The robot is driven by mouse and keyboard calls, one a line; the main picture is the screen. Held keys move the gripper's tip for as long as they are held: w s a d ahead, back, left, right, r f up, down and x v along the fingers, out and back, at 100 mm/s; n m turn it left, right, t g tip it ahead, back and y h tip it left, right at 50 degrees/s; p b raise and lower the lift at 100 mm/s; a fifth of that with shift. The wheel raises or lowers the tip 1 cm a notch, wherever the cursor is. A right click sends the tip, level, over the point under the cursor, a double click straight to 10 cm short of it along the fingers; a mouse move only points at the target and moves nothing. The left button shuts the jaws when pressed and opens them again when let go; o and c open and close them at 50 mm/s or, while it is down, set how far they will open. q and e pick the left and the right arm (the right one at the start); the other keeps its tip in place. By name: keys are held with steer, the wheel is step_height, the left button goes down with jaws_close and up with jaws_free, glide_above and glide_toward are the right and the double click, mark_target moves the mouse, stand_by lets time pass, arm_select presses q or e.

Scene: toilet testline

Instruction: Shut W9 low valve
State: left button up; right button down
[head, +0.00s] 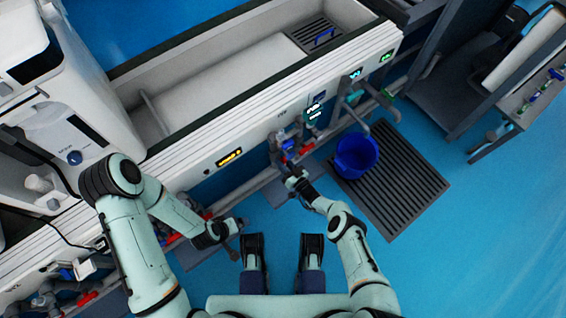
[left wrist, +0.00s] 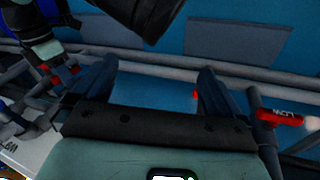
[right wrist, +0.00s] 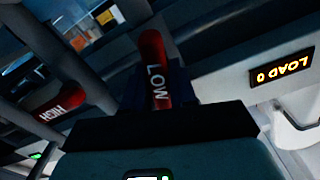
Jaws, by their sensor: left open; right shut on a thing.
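My right gripper (right wrist: 153,90) is shut on a red valve handle marked LOW (right wrist: 155,58). The handle sits between the dark fingers, and its tip extends beyond them. A red handle marked HIGH (right wrist: 58,113) is to its left, apart from the gripper. In the head view my right gripper (head: 294,181) is at the pipes below the white bench front, and the held handle is mostly hidden. I cannot read a W9 label. My left gripper (left wrist: 155,85) is open and empty. Another red LOW handle (left wrist: 280,118) is to its right, outside the fingers.
A blue bucket (head: 356,155) stands on a dark floor grate (head: 392,185), right of my right gripper. The white bench (head: 215,148) with a long basin runs behind the pipes. Blue floor (head: 480,235) at right is clear.

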steer(key=m, duration=0.4)
steer(key=shift+w+d+f+b, duration=0.1)
steer(key=shift+d+f+b, duration=0.05)
steer(key=shift+b, duration=0.2)
steer(key=shift+m, duration=0.4)
steer(key=m+b, duration=0.1)
steer(key=m, duration=0.3)
steer(key=shift+d+f, duration=0.1)
steer(key=shift+f, duration=0.05)
arm_select(q)
steer(key=shift+g, duration=0.5)
steer(key=shift+s+a+f+b, duration=0.1)
steer(key=shift+s+a+f, duration=0.1)
steer(key=shift+s+f, duration=0.35)
steer(key=shift+s+a+f+b, duration=0.15)
steer(key=shift+s+f, duration=0.1)
steer(key=shift+f, duration=0.55)
steer(key=shift+s+a+f+b, duration=0.1)
steer(key=shift+s+a+f, duration=0.1)
steer(key=shift+s+f, duration=0.35)
arm_select(e)
steer(key=shift+f+m, duration=0.1)
steer(key=shift+m, duration=2)
arm_select(q)
steer(key=shift+w+f, duration=0.1)
steer(key=shift+f, duration=0.05)
arm_select(e)
steer(key=c, duration=1)
jaws_free()
